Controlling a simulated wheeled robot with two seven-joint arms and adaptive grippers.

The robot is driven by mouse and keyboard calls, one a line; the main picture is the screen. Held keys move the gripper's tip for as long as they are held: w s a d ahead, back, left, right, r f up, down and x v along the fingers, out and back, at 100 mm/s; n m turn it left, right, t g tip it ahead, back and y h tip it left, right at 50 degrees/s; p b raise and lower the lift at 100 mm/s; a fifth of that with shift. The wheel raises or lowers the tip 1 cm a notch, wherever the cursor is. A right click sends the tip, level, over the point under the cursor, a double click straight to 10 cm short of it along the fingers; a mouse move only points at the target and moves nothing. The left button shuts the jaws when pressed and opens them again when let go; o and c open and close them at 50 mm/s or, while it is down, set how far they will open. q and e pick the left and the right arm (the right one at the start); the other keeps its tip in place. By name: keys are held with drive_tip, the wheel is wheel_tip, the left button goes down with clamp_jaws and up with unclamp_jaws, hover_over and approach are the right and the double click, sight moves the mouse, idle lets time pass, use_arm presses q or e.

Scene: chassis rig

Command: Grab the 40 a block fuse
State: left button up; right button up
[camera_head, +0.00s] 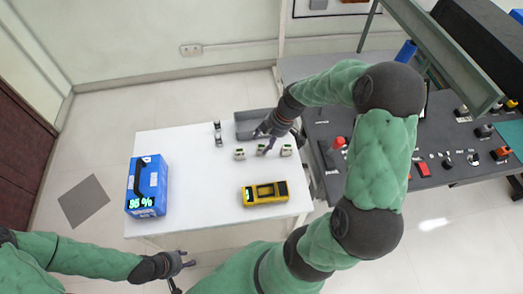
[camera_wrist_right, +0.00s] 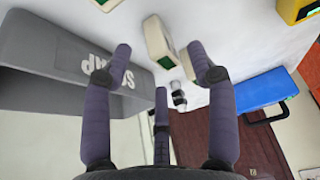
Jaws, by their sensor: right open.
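Several small cream-and-green blocks stand on the white table: a left one (camera_head: 239,154), a middle one (camera_head: 261,149) and a right one (camera_head: 286,150). Their ratings are too small to read, so I cannot tell which is the 40 A block fuse. My right gripper (camera_head: 267,139) is open above the middle of this row. In the right wrist view its spread fingers (camera_wrist_right: 161,60) hold nothing, and one block (camera_wrist_right: 157,40) shows between and beyond the fingertips. My left gripper (camera_head: 180,262) is off the table's front edge; its opening is unclear.
A grey bin (camera_wrist_right: 45,80) marked SCRAP stands beside the right gripper. A black-and-silver part (camera_head: 218,133) is left of the bin. A dark control panel (camera_head: 440,170) is at right.

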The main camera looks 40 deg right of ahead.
sight(263, 145)
drive_tip(key=x, duration=0.3)
drive_tip(key=shift+d+f+b, duration=0.1)
drive_tip(key=shift+f+b, duration=0.2)
drive_tip(key=shift+b, duration=0.1)
clamp_jaws()
drive_tip(key=shift+r, duration=0.2)
